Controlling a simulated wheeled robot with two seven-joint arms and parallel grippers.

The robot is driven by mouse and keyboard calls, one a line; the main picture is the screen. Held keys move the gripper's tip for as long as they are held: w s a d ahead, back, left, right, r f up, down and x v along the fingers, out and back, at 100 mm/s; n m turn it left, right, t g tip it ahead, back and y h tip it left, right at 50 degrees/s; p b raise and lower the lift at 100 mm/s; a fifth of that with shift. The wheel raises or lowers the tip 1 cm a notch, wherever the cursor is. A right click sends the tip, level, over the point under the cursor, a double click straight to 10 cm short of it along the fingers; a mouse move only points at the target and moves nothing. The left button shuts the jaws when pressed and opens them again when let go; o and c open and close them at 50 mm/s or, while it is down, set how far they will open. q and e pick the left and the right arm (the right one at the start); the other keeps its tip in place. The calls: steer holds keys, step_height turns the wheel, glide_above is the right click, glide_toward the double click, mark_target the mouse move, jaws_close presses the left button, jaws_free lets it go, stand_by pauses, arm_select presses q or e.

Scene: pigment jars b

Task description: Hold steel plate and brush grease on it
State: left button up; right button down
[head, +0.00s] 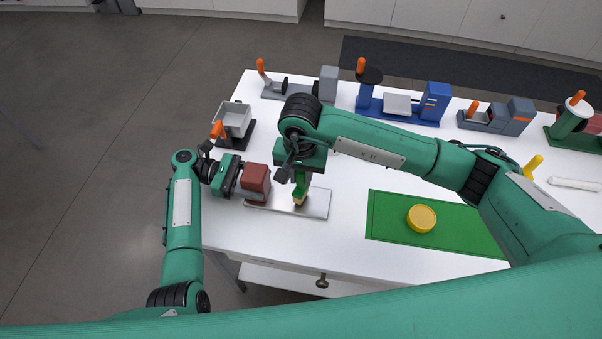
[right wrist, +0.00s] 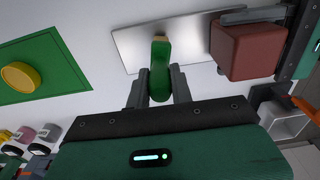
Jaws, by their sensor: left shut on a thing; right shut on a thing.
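The steel plate (head: 318,203) lies flat near the table's left front. It also shows in the right wrist view (right wrist: 190,40). A red-brown block (head: 256,180) is at the plate's left end. My left gripper (head: 252,190) appears shut on this block, with a finger along its near side; the other finger is mostly hidden. My right gripper (right wrist: 159,85) is shut on the green handle of a brush (right wrist: 160,75), which points down over the plate. The brush's tan tip (head: 299,201) is at the plate's surface; I cannot tell whether it touches.
A round yellow tin or lid (head: 421,218) sits on a green mat (head: 385,225) to the right. A grey open box (head: 236,119) stands at the back left. Blue (head: 397,105) and grey devices line the far edge. White table between plate and mat is clear.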

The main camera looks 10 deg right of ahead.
steer(key=shift+f, duration=0.7)
stand_by(0.4)
